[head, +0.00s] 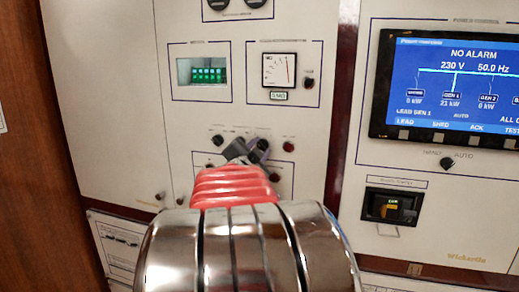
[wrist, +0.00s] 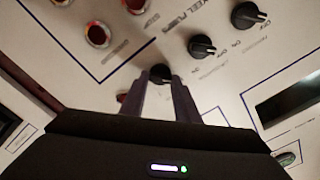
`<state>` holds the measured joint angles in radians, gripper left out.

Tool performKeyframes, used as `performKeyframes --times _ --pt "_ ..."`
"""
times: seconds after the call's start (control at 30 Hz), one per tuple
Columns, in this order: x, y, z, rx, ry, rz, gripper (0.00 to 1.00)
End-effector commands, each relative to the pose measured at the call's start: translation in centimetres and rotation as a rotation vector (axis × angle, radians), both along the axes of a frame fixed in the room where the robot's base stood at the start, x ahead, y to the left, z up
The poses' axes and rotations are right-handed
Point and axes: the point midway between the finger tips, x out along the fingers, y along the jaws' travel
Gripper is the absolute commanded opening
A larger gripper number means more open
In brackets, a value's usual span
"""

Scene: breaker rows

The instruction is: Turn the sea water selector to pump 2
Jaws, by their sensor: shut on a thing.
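My gripper (wrist: 164,92) is shut on a small black selector knob (wrist: 160,73) on the pale panel; its two dark fingers lie on either side of the knob. In the head view my gripper (head: 249,151) reaches the lower middle panel, beyond my red and chrome arm parts, and covers most of the held knob. The labels around the knob are too blurred to read, so I cannot tell which position it points to.
Other black knobs (wrist: 202,47) (wrist: 247,15) and red buttons (wrist: 97,34) sit close by in the wrist view. In the head view, a needle meter (head: 279,70) and a green display (head: 207,73) are above. A blue screen (head: 455,85) is at right.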

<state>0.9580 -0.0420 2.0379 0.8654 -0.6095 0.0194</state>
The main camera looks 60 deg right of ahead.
Motion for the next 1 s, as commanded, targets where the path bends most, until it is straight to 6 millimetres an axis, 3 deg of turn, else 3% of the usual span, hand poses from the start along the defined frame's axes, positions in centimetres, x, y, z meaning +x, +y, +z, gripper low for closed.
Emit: performKeyframes --times 0.1,0.57,1.0 --pt "0.0 0.02 -0.05 0.001 0.0 -0.001 0.06" --pt "0.04 0.08 -0.12 0.013 -0.072 0.001 0.06" --pt "-0.01 0.1 -0.3 0.066 -0.386 0.0 0.06"
